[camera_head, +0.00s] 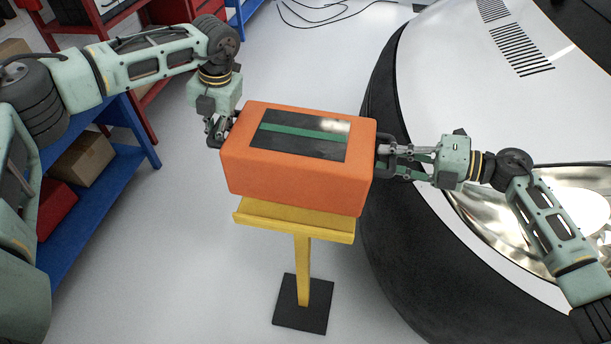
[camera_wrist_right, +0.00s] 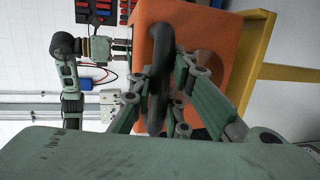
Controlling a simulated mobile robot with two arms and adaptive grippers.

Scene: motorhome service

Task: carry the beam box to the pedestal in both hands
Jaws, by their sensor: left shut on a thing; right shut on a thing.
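The beam box (camera_head: 270,173) is an orange block with a dark top panel crossed by a green stripe. It is at the middle of the head view, over the yellow pedestal (camera_head: 300,225); I cannot tell whether it touches the top. My left gripper (camera_head: 222,128) is shut on the box's left end; its fingertips are partly hidden. My right gripper (camera_head: 388,158) is shut on the dark handle at the right end. In the right wrist view the fingers close around that dark handle (camera_wrist_right: 160,60) beside the orange side. The pedestal also shows there (camera_wrist_right: 262,50).
The motorhome's white front with a black bumper (camera_head: 385,235) and headlamp (camera_head: 585,205) stands close on the right. A blue shelf (camera_head: 100,195) with a cardboard box (camera_head: 83,158) and a red bin is on the left. Grey floor (camera_head: 190,260) is clear around the pedestal's dark base (camera_head: 302,305).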

